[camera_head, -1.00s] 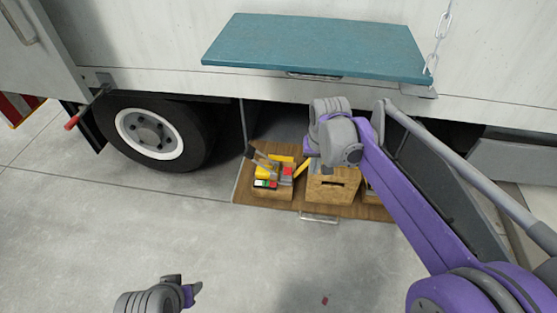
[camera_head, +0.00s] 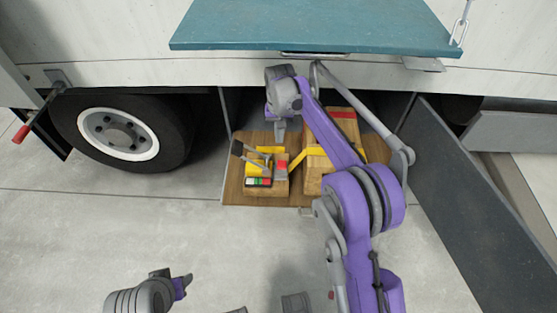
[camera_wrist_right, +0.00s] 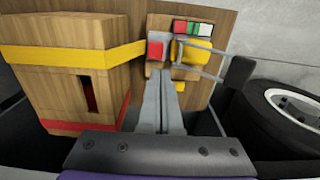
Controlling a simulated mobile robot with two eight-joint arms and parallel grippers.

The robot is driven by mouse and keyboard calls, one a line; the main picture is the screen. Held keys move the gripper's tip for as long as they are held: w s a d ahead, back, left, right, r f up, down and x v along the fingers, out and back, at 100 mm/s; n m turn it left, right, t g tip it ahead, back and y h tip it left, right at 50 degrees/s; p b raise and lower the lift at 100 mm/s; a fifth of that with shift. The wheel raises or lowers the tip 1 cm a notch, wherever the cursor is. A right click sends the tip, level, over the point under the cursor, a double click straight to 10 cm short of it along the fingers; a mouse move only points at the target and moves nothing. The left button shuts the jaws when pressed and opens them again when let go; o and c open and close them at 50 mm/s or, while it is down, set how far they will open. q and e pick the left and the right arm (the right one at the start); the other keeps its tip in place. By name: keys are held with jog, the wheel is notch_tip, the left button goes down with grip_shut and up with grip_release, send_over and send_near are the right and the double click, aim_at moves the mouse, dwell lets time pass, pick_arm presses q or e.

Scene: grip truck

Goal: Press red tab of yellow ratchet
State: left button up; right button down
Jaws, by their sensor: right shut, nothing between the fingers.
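The yellow ratchet (camera_head: 255,166) sits on a small wooden block on the open compartment floor, and also shows in the right wrist view (camera_wrist_right: 189,53). Its red tab (camera_head: 282,162) is at the right of the block; in the right wrist view the tab (camera_wrist_right: 156,49) lies just beyond my fingertips. A yellow strap (camera_wrist_right: 120,54) runs from it around a wooden crate. My right gripper (camera_head: 280,130) points down behind the ratchet, shut and empty; in the right wrist view its fingers (camera_wrist_right: 161,80) are together. Contact cannot be told. My left gripper (camera_head: 182,284) is low at left, jaws unclear.
A wooden crate (camera_head: 320,172) with a red band stands right of the ratchet. A dark handle (camera_wrist_right: 237,73) rises beside it. The teal shelf (camera_head: 310,25) overhangs above, with a chain (camera_head: 461,25) at its right. A truck wheel (camera_head: 118,134) is at left. The floor in front is clear.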

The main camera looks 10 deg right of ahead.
aim_at(279, 167)
pick_arm(q)
jog(key=f+b, duration=0.3)
jog(key=f, duration=0.1)
jog(key=shift+w, duration=0.3)
pick_arm(e)
notch_tip(279, 167, down, 14)
jog(key=shift+f, duration=0.1)
notch_tip(279, 167, down, 2)
jog(key=shift+b, duration=0.6)
pick_arm(q)
jog(key=shift+f, duration=0.45)
pick_arm(e)
notch_tip(279, 167, up, 5)
jog(key=p, duration=0.2)
jog(key=shift+f+p, duration=0.2)
jog(key=shift+p, duration=0.1)
pick_arm(q)
jog(key=shift+w+a+r+p, duration=0.15)
jog(key=shift+r+p, duration=0.3)
jog(key=shift+r, duration=0.85)
jog(key=shift+a+r+p, duration=0.1)
jog(key=shift+r+p, duration=0.35)
jog(key=shift+r, duration=0.8)
pick_arm(e)
notch_tip(279, 167, up, 10)
